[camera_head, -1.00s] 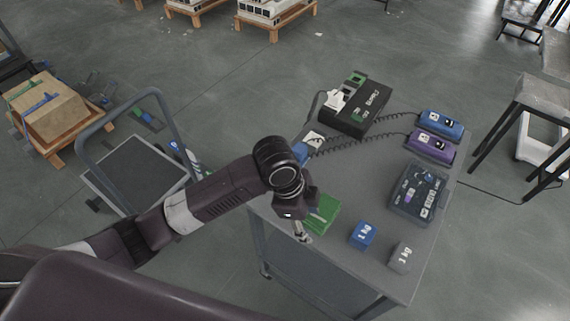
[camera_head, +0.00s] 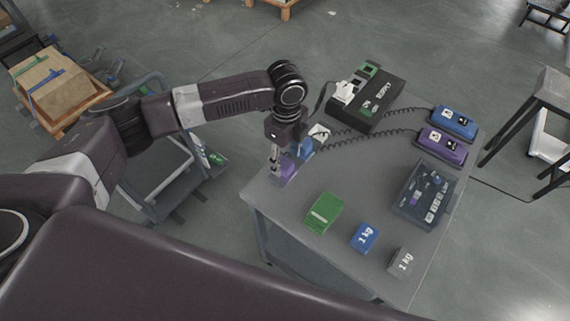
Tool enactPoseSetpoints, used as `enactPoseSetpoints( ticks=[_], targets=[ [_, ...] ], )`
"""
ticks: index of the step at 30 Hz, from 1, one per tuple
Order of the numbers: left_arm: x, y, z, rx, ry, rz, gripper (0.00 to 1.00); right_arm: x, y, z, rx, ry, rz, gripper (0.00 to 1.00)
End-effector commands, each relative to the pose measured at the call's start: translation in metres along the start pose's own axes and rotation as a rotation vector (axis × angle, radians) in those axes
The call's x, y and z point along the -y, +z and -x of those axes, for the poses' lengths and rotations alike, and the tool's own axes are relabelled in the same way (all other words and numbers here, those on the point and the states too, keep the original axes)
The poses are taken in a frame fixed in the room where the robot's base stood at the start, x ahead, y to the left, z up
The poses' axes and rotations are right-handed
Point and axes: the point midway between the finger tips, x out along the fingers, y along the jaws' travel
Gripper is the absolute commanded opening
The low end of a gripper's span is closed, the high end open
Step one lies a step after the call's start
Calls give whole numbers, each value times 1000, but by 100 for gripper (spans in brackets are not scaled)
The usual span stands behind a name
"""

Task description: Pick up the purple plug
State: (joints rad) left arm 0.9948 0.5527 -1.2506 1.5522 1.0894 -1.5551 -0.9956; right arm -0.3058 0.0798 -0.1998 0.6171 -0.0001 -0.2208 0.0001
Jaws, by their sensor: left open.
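A small purple block-shaped thing, likely the purple plug (camera_head: 289,168), stands at the table's left edge. A blue plug (camera_head: 305,149) is just behind it and a white one (camera_head: 320,132) is further back. My left gripper (camera_head: 274,166) is open and points down right beside the purple plug, partly covering it. I cannot tell whether the fingers are around it or touching it. My right gripper is not in view.
The grey table (camera_head: 287,210) also bears a green box (camera_head: 325,212), a blue weight (camera_head: 364,238), a grey weight (camera_head: 402,262), a dark tray (camera_head: 426,193), purple (camera_head: 441,147) and blue (camera_head: 454,122) devices with coiled cords, and a black box (camera_head: 375,102).

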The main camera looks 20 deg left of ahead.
Motion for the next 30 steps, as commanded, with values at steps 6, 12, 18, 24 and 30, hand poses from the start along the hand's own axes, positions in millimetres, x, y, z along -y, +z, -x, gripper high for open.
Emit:
enactPoseSetpoints(
  ticks=[6, 12, 18, 24, 30],
  targets=[
    [-1, -1, -30, 0, 2, 1, 49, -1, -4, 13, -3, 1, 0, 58],
    [-1, -1, -37, 1, 0, 0, 49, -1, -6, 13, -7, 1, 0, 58],
    [-1, -1, -36, 1, -1, 0, 38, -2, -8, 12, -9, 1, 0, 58],
    [-1, -1, -36, 1, 0, 0, 16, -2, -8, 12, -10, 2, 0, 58],
    [0, -1, -36, 1, -1, 0, 7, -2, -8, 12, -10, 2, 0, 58]
  ],
)
